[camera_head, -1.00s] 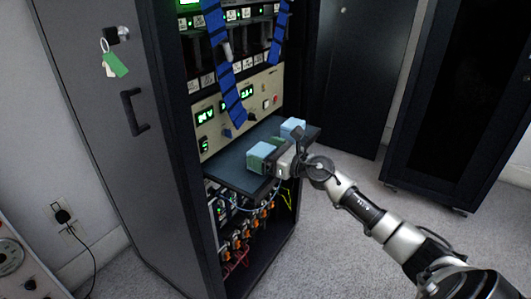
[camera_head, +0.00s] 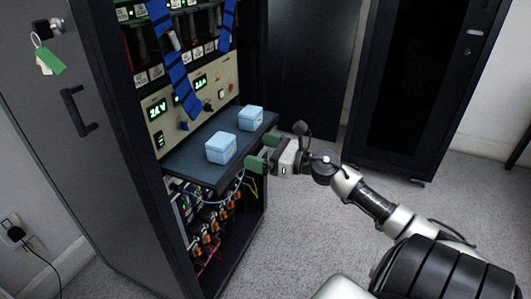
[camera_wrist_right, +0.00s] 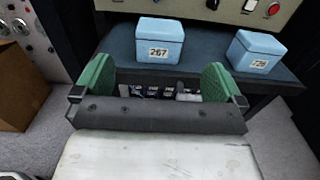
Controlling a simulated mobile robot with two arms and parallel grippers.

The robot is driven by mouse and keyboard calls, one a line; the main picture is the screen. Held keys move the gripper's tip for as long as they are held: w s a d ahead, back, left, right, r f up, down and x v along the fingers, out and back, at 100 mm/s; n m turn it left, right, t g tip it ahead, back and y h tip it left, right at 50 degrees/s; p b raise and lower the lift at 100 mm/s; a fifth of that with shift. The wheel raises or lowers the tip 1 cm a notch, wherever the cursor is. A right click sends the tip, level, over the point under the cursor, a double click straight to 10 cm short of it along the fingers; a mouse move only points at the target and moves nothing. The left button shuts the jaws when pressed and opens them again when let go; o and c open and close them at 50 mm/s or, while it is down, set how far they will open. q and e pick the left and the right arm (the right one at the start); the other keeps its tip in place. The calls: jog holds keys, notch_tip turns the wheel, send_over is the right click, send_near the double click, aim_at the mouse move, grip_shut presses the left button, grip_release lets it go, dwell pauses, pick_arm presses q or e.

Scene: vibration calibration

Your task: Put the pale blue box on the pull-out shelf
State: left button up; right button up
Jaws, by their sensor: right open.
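Two pale blue boxes rest upright on the dark pull-out shelf (camera_head: 187,166). The nearer box (camera_head: 221,148) is at the shelf's left part; in the right wrist view this box (camera_wrist_right: 160,42) is straight ahead and bears a white number label. The second box (camera_head: 251,118) sits farther along; it also shows at the right of the wrist view (camera_wrist_right: 257,52), with its own label. My right gripper (camera_head: 263,153) is open and empty, its green fingers just off the shelf's front edge, apart from both boxes. My left gripper is not in view.
The shelf juts from a rack cabinet with a lit instrument panel (camera_head: 190,104) behind it and blue straps (camera_head: 178,70) hanging above. Cables and connectors (camera_head: 212,222) lie below. A grey cabinet door (camera_head: 75,160) is at left. Open floor (camera_head: 310,220) lies to the right.

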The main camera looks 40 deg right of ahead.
jog(key=s+a+f+m+g+h, duration=0.2)
jog(key=s+a+f+m+h, duration=0.45)
jog(key=m, duration=0.85)
jog(key=s+a+f+m+g+h, duration=0.15)
jog(key=s+f+m+h, duration=0.35)
jog(key=f+m, duration=0.8)
jog(key=s+a+f+m+g+y, duration=0.3)
jog(key=s+a+m+g, duration=0.6)
jog(key=s+a, duration=0.3)
jog(key=shift+s+a+m+g+y, duration=0.2)
jog(key=shift+a+m+g+y, duration=0.15)
jog(key=shift+a+m+y, duration=0.6)
